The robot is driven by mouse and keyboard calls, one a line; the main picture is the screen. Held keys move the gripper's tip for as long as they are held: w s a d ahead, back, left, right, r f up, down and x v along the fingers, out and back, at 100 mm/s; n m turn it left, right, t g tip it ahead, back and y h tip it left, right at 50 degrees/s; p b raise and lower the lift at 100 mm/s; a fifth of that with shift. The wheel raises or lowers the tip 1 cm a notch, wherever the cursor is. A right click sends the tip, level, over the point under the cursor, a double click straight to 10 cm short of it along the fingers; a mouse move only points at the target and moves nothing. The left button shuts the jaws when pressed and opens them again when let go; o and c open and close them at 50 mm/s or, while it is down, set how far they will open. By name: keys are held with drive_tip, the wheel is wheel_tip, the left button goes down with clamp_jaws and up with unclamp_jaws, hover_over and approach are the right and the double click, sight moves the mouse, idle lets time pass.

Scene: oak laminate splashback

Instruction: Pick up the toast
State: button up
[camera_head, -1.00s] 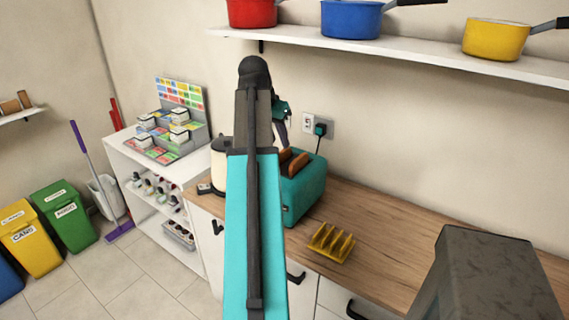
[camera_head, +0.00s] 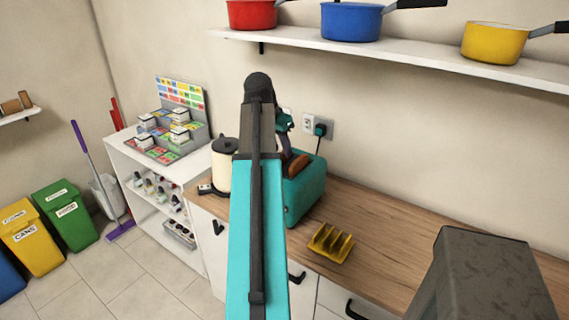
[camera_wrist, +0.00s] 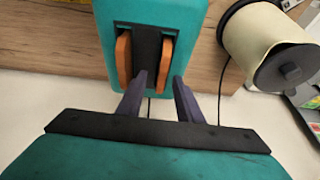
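The teal toaster (camera_head: 307,198) stands on the wooden counter against the wall, with brown toast (camera_head: 298,165) showing at its top. In the wrist view the toaster (camera_wrist: 103,30) holds two upright slices, a left toast (camera_wrist: 124,62) and a right toast (camera_wrist: 166,62), one on each side of a dark middle strip. My gripper (camera_wrist: 158,76) is open and empty. Its two dark fingertips appear just below the slices in that view, apart from each other; I cannot tell how far above the toast they are. In the head view my arm partly hides the gripper (camera_head: 284,122) and toaster.
A cream canister with a dark lid (camera_head: 226,150) stands close to the toaster's left. A yellow toast rack (camera_head: 330,243) sits in front on the counter (camera_head: 395,235). A plug and socket (camera_head: 318,127) are behind.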

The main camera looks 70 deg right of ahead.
drive_tip(key=shift+x, duration=0.9)
drive_tip(key=shift+f, duration=0.25)
idle(0.5)
drive_tip(key=shift+c, duration=0.2)
clamp_jaws()
